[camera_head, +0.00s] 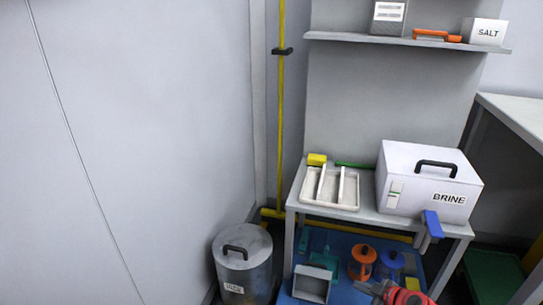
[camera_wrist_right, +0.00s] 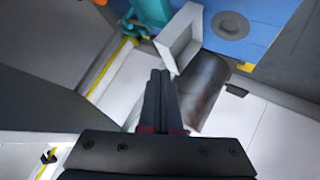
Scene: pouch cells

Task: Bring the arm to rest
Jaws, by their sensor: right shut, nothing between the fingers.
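My right gripper (camera_head: 368,287) shows at the bottom of the head view, with red and grey parts of my arm behind it. It is in front of the blue mat under the small table. In the wrist view its two dark fingers (camera_wrist_right: 160,78) lie together, with nothing between them. Beyond the fingers, the wrist view shows a grey cylinder (camera_wrist_right: 203,85) and a pale open box (camera_wrist_right: 180,42). I cannot tell how far the fingers are from them. My left gripper is not in view.
A small table (camera_head: 370,215) carries a white BRINE box (camera_head: 410,185) and a divided tray (camera_head: 318,188). Below are a lidded metal bin (camera_head: 240,270), a grey open box (camera_head: 312,284) and orange (camera_head: 361,262) and blue (camera_head: 391,262) items. A shelf (camera_head: 400,39) hangs above.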

